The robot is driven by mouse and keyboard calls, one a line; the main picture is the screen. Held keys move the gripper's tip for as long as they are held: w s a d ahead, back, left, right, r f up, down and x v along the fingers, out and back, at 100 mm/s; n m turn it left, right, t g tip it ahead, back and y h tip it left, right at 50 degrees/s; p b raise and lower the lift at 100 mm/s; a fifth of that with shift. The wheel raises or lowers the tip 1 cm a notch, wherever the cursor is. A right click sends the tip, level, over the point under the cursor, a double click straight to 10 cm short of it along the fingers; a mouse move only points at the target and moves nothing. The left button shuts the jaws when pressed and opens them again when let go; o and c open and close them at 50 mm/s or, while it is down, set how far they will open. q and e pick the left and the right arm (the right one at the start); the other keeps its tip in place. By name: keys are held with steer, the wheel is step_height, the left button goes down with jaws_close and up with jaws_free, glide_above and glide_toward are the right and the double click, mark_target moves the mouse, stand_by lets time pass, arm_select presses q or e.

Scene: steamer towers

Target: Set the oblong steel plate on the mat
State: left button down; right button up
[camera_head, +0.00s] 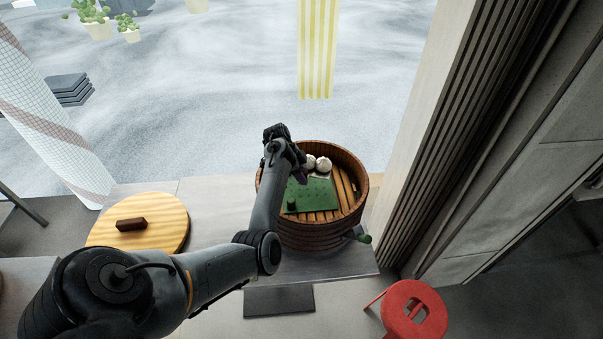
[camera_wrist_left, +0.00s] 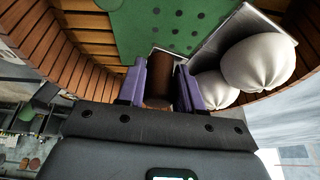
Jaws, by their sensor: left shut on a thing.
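The oblong steel plate (camera_wrist_left: 210,49) carries white buns (camera_wrist_left: 258,64) and is inside the round wooden steamer (camera_head: 318,240). In the head view, the buns (camera_head: 323,164) show just right of my left gripper (camera_head: 301,172), whose fingertips are mostly hidden by the arm. The green mat (camera_wrist_left: 150,22) has dark holes and lies beside and partly under the plate's edge; I cannot tell whether they touch. In the head view, the mat (camera_head: 318,190) bears a small dark upright piece. My left gripper's purple fingers (camera_wrist_left: 169,86) are shut on a brown rounded piece, which looks like the plate's handle. My right gripper is not in view.
A round wooden lid (camera_head: 165,237) with a dark handle lies left of the steamer. A dark slab (camera_head: 278,301) lies in front and a red stool (camera_head: 408,303) stands at front right. A ribbed wall (camera_head: 470,120) rises close on the right.

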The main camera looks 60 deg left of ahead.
arm_select(q)
steer(key=shift+s+a, duration=0.1)
steer(key=shift+s, duration=0.05)
steer(key=b, duration=0.3)
glide_above(305, 195)
steer(key=s+a, duration=0.1)
steer(key=s, duration=0.1)
steer(key=shift+w+f, duration=0.15)
steer(key=shift+f, duration=1.4)
steer(key=shift+w+f, duration=0.1)
steer(key=shift+f, duration=1.45)
steer(key=shift+f, duration=0.5)
steer(key=c, duration=1)
jaws_free()
steer(key=shift+s+d+p, duration=0.1)
steer(key=shift+d+p, duration=0.1)
steer(key=shift+p, duration=0.15)
steer(key=shift+r, duration=0.25)
